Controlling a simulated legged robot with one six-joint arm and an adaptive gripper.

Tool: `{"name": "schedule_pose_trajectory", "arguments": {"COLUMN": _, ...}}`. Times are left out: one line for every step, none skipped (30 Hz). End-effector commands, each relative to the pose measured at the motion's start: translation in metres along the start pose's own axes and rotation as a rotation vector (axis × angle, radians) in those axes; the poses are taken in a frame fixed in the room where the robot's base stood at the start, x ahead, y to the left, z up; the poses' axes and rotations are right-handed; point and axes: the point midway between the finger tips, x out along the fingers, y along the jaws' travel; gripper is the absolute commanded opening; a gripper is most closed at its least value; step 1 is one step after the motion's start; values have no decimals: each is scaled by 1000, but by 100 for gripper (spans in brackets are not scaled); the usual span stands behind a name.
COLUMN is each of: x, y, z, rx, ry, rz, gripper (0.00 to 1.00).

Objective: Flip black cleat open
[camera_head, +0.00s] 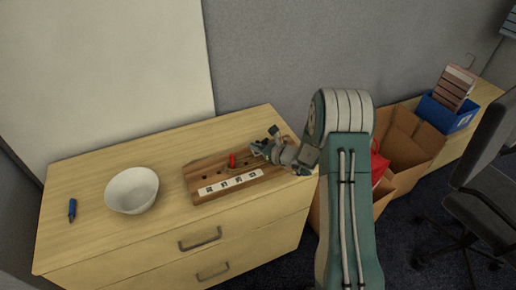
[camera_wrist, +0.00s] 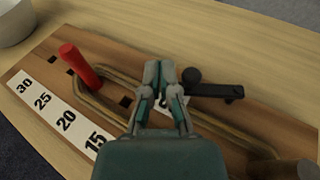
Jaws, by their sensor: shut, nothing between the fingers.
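The black cleat (camera_wrist: 215,90) is a dark bar with a round knob at its left end, lying on the wooden board (camera_wrist: 255,112) in the wrist view. My gripper (camera_wrist: 166,70) is shut and empty, its fingertips just left of the cleat's knob. I cannot tell whether they touch it. In the head view my gripper (camera_head: 264,150) is over the right part of the board (camera_head: 203,175), and I cannot clearly make out the cleat there.
A red peg (camera_wrist: 79,64) stands on the board beside a cord loop (camera_wrist: 105,106) and a white number strip (camera_wrist: 61,116). A white bowl (camera_head: 132,190) and a blue marker (camera_head: 72,210) are to the left. Cardboard boxes (camera_head: 408,140) stand right of the cabinet.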

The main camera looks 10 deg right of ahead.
Motion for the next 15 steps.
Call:
{"name": "schedule_pose_trajectory", "arguments": {"x": 2, "y": -1, "z": 0, "rx": 2, "ry": -1, "rz": 0, "gripper": 0}}
{"name": "schedule_pose_trajectory", "arguments": {"x": 2, "y": -2, "z": 0, "rx": 3, "ry": -2, "rz": 0, "gripper": 0}}
{"name": "schedule_pose_trajectory", "arguments": {"x": 4, "y": -3, "z": 1, "rx": 3, "ry": -3, "rz": 0, "gripper": 0}}
{"name": "schedule_pose_trajectory", "arguments": {"x": 5, "y": -3, "z": 1, "rx": 3, "ry": -3, "rz": 0, "gripper": 0}}
{"name": "schedule_pose_trajectory", "arguments": {"x": 6, "y": -3, "z": 2, "rx": 3, "ry": -3, "rz": 0, "gripper": 0}}
{"name": "schedule_pose_trajectory", "arguments": {"x": 8, "y": -3, "z": 2, "rx": 3, "ry": -3, "rz": -1, "gripper": 0}}
{"name": "schedule_pose_trajectory", "arguments": {"x": 9, "y": -3, "z": 2, "rx": 2, "ry": -2, "rz": -3, "gripper": 0}}
{"name": "schedule_pose_trajectory", "arguments": {"x": 10, "y": -3, "z": 2, "rx": 2, "ry": -1, "rz": -4, "gripper": 0}}
{"name": "schedule_pose_trajectory", "arguments": {"x": 12, "y": -3, "z": 3, "rx": 1, "ry": 0, "rz": -6, "gripper": 0}}
{"name": "schedule_pose_trajectory", "arguments": {"x": 13, "y": -3, "z": 3, "rx": 1, "ry": 0, "rz": -8, "gripper": 0}}
{"name": "schedule_pose_trajectory", "arguments": {"x": 14, "y": -3, "z": 3, "rx": 1, "ry": 1, "rz": -9, "gripper": 0}}
{"name": "schedule_pose_trajectory", "arguments": {"x": 14, "y": -3, "z": 3, "rx": 0, "ry": 1, "rz": -10, "gripper": 0}}
{"name": "schedule_pose_trajectory", "arguments": {"x": 14, "y": -3, "z": 3, "rx": 0, "ry": 1, "rz": -11, "gripper": 0}}
{"name": "schedule_pose_trajectory", "arguments": {"x": 14, "y": -3, "z": 3, "rx": 0, "ry": 1, "rz": -11, "gripper": 0}}
{"name": "schedule_pose_trajectory", "arguments": {"x": 14, "y": -3, "z": 3, "rx": 0, "ry": 1, "rz": -11, "gripper": 0}}
